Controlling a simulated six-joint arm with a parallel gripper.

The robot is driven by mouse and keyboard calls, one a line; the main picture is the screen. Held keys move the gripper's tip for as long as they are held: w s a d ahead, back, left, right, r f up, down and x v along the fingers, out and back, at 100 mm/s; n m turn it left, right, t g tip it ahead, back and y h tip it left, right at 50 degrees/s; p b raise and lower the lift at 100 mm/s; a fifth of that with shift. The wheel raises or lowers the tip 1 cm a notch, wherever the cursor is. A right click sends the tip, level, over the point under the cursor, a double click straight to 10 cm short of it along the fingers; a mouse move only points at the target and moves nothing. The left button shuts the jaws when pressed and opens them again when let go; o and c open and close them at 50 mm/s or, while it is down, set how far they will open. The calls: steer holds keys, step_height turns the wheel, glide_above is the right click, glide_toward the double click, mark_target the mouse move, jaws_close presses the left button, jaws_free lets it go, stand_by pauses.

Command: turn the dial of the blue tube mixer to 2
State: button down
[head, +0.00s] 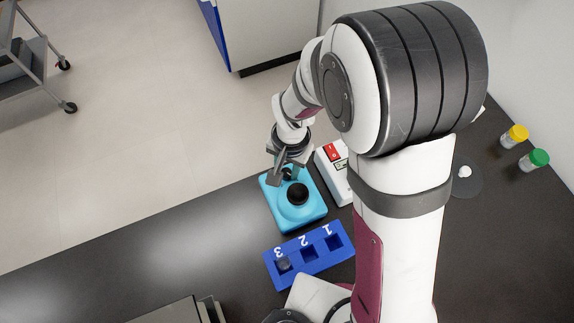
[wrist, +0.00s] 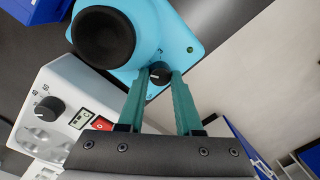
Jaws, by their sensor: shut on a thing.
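The blue tube mixer (head: 310,208) stands on the dark bench, with a round black cup (head: 298,194) on top. In the wrist view the mixer (wrist: 182,35) fills the top middle, with its black cup (wrist: 104,38) at upper left. Its small black dial (wrist: 159,74) with a white mark sits between my fingertips. My gripper (wrist: 160,78) has its two green fingers shut on the dial. In the head view my gripper (head: 287,172) reaches the mixer's far side. The dial's numbers are too small or hidden to read.
A white device (head: 335,172) with a red switch stands close beside the mixer. A blue rack (head: 322,259) marked 1, 2, 3 lies nearer. Yellow-capped (head: 515,137) and green-capped (head: 534,160) jars stand at the right. The bench left of the mixer is clear.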

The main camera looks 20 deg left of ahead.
steer(key=shift+m, duration=0.5)
stand_by(0.3)
steer(key=c, duration=0.6)
jaws_free()
